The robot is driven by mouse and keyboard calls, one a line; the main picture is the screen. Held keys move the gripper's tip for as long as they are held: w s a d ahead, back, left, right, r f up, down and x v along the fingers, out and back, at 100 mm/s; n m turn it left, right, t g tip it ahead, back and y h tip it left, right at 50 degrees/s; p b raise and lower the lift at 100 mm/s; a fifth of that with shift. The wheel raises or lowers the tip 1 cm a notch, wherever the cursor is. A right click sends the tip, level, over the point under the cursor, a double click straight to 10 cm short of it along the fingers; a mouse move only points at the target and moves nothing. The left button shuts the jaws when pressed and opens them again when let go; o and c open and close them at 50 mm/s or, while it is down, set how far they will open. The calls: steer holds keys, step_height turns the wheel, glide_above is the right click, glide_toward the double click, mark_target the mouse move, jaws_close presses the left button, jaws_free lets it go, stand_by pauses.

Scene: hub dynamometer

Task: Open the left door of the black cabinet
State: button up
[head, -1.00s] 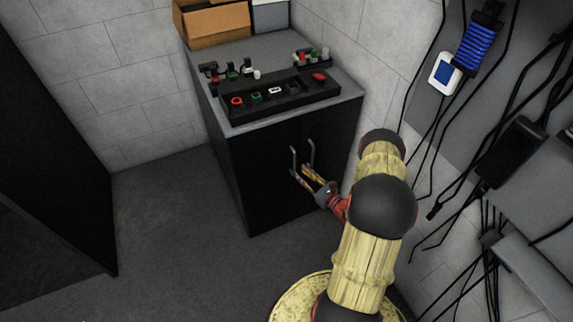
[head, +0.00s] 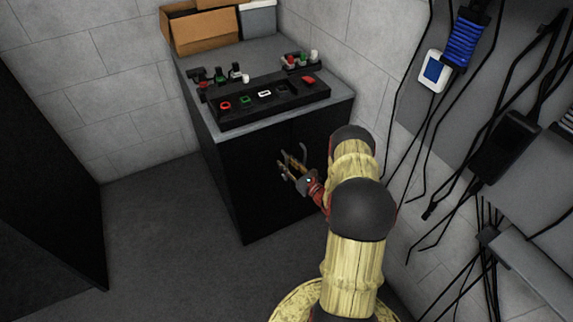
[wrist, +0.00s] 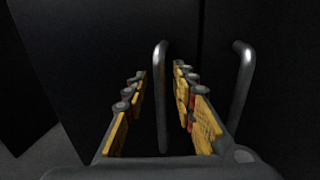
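The black cabinet (head: 243,190) stands by the wall, its two doors shut. Its left door (wrist: 90,50) fills the left and middle of the wrist view, and a dark seam parts it from the right door (wrist: 285,100). The grey left door handle (wrist: 161,105) stands upright between the two yellow finger pads of my gripper (wrist: 160,73). The pads are apart, with a gap on each side of the bar. The right door handle (wrist: 243,75) is outside my right finger. In the head view my gripper (head: 288,167) is at the handles and partly hides them.
A grey top on the cabinet bears a black button panel (head: 266,106), small switches and an open cardboard box (head: 205,32). Cables and devices hang on the right wall (head: 505,150). The floor (head: 165,240) left of the cabinet is clear.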

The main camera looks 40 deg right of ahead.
steer(key=shift+c, duration=0.6)
jaws_close()
